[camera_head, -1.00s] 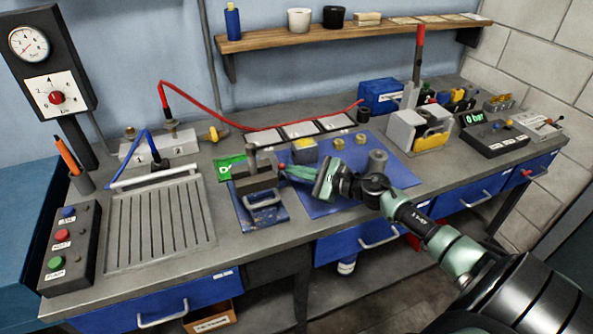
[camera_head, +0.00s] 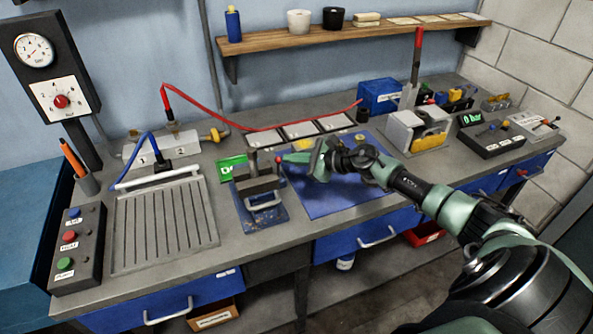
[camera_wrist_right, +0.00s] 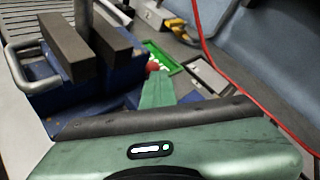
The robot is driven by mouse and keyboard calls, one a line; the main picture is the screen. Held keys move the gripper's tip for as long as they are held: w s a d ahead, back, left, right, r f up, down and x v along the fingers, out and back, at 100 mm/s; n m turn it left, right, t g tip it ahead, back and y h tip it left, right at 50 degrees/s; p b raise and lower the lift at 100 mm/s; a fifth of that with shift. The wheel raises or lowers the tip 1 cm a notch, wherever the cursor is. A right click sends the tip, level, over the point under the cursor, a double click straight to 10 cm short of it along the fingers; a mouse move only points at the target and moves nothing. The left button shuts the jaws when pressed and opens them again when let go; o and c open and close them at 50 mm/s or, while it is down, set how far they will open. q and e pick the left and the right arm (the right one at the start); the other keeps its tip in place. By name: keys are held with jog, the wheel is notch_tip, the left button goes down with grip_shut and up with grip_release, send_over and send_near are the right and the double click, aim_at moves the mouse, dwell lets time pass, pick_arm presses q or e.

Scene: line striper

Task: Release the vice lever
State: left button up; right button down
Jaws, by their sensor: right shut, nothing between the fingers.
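The vice (camera_head: 257,184) stands on a blue base at the front middle of the bench, with two dark jaw blocks and a silver loop handle. Its lever ends in a red knob (camera_head: 279,159), to the right of the jaws. My right gripper (camera_head: 288,157) is shut and empty, its fingertips at the knob. Contact cannot be told for certain. My left gripper is out of view.
A blue mat (camera_head: 335,192) lies under my right gripper. A green-edged tray (camera_head: 231,167) sits behind the vice. A ribbed plate (camera_head: 163,226) is to the left. A red hose (camera_head: 215,117) runs along the back. A grey block fixture (camera_head: 405,130) stands to the right.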

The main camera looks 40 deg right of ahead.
jog(key=w+g, duration=0.1)
jog(key=w+m+g, duration=0.1)
jog(key=w+g, duration=0.1)
jog(key=shift+d+r, duration=0.1)
jog(key=shift+d, duration=0.2)
jog(key=shift+s+r, duration=0.1)
jog(key=shift+s, duration=0.05)
jog(key=shift+r+p, duration=0.65)
jog(key=shift+r, duration=0.15)
